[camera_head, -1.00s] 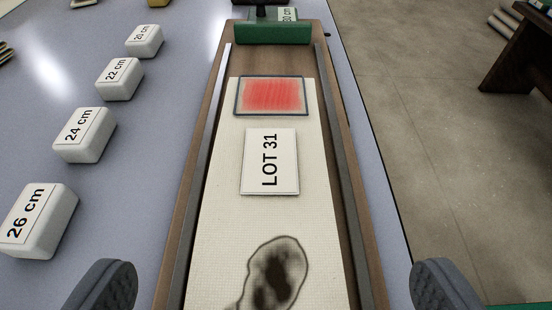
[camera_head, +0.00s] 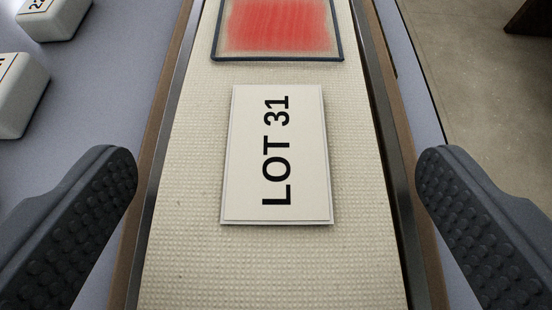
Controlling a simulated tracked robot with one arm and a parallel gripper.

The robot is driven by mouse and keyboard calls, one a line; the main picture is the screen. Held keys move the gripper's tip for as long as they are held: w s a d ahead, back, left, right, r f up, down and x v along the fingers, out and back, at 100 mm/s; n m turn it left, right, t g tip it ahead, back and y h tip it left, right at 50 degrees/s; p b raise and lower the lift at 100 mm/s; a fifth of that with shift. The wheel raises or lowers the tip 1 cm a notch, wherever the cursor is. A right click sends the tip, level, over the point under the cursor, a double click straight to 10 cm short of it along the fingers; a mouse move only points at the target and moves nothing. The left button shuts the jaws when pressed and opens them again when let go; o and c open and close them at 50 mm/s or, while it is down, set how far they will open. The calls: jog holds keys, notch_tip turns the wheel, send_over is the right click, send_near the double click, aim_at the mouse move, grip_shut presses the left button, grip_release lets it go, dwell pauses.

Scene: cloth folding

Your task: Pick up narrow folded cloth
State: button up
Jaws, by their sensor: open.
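Beyond the card is a red patch with a dark border (camera_head: 278,25), cut off by the top edge. My gripper (camera_head: 276,185) is open, one dark ridged finger at each side of the picture. The fingers stand apart on either side of the cloth and board, with nothing between them held. The cloth's near end is out of view.
The wooden board with its left rail (camera_head: 168,130) and right rail (camera_head: 383,115) flanks the cloth. White labelled blocks (camera_head: 20,95) stand on the grey-blue table at the left. Past the table's right edge is the floor (camera_head: 470,95).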

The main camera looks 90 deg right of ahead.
jog(key=c, duration=1.1)
jog(key=shift+r, duration=0.1)
jog(key=shift+r+p, duration=0.3)
jog(key=shift+r, duration=0.2)
notch_tip(320, 180, up, 3)
jog(key=shift+f+p, duration=0.15)
jog(key=shift+p, duration=0.45)
jog(key=s+d+r+p, duration=0.1)
jog(key=s+d, duration=0.3)
jog(key=s, duration=0.3)
jog(key=s+d+p, duration=0.2)
jog(key=s+d, duration=0.3)
jog(key=s, duration=0.1)
notch_tip(320, 180, up, 6)
jog(key=r+n+t+y, duration=0.1)
jog(key=n+t+y, duration=0.3)
jog(key=n+t, duration=0.5)
send_over(281, 233)
jog(key=w+a, duration=0.2)
jog(key=a, duration=0.1)
jog(key=a+n+t+y, duration=0.2)
jog(key=a+n+y, duration=0.6)
jog(key=a, duration=0.7)
jog(key=shift+w+a+r+n+t+p, duration=0.2)
jog(key=shift+w+a+n+t+p, duration=0.1)
jog(key=shift+w+a+t+p, duration=0.15)
